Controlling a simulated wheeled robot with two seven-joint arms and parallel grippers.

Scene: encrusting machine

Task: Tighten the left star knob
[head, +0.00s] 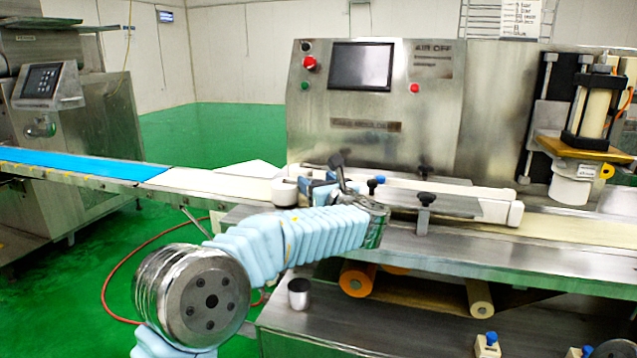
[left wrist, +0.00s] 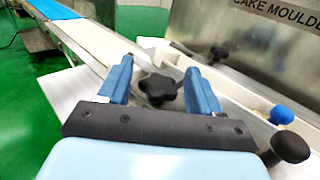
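The left star knob (left wrist: 158,87) is black with rounded lobes. In the left wrist view it sits between the two blue fingers of my left gripper (left wrist: 160,86). Gaps show between the knob and both fingers, so the gripper is open around it and not clamped. In the head view my left gripper (head: 325,190) is over the conveyor's near rail, left of the machine's centre, and the left knob cannot be made out there. Another black star knob (head: 426,198) stands farther right on the guide plate. My right gripper is not in view.
A blue-capped knob (left wrist: 282,115) and a black round knob (left wrist: 290,147) stand close on the right in the wrist view. The steel machine panel (head: 375,100) rises behind the conveyor.

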